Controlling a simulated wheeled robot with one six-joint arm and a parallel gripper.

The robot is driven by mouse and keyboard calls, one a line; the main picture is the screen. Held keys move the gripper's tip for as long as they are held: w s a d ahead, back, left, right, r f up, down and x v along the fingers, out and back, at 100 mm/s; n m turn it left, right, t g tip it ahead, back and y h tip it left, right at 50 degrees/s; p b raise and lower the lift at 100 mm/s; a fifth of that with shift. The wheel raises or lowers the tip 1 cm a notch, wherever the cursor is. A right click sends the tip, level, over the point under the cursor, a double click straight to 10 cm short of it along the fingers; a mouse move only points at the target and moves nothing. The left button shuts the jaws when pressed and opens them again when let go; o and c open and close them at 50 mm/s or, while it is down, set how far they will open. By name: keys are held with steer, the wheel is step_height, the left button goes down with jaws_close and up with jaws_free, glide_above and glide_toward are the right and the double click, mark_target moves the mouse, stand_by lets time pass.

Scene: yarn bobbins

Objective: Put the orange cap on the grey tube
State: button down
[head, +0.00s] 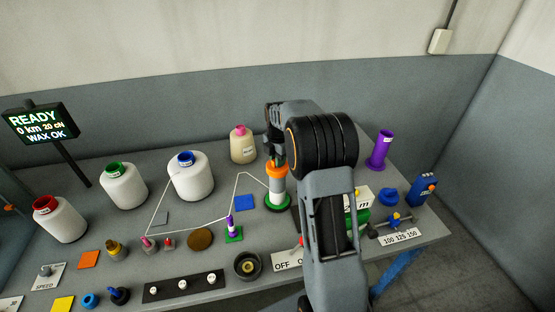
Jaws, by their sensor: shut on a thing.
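My gripper (276,153) points down over the table right of centre and is shut on the orange cap (277,169). The lower part of the cap shows below the fingers; its top is hidden by them. Directly under the cap is a pale grey-white upright tube (278,184). Cap and tube look lined up and very close. I cannot tell from this view whether the cap is seated on the tube or only held against or just above it.
White bobbins (190,179) line the back left. A purple spool (380,150) is at the right. My arm hides part of the table right of the tube.

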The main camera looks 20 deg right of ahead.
steer(key=shift+f, duration=0.2)
steer(key=c, duration=1)
jaws_free()
step_height(320, 180, up, 14)
steer(key=shift+f+b, duration=0.1)
steer(key=shift+b, duration=0.55)
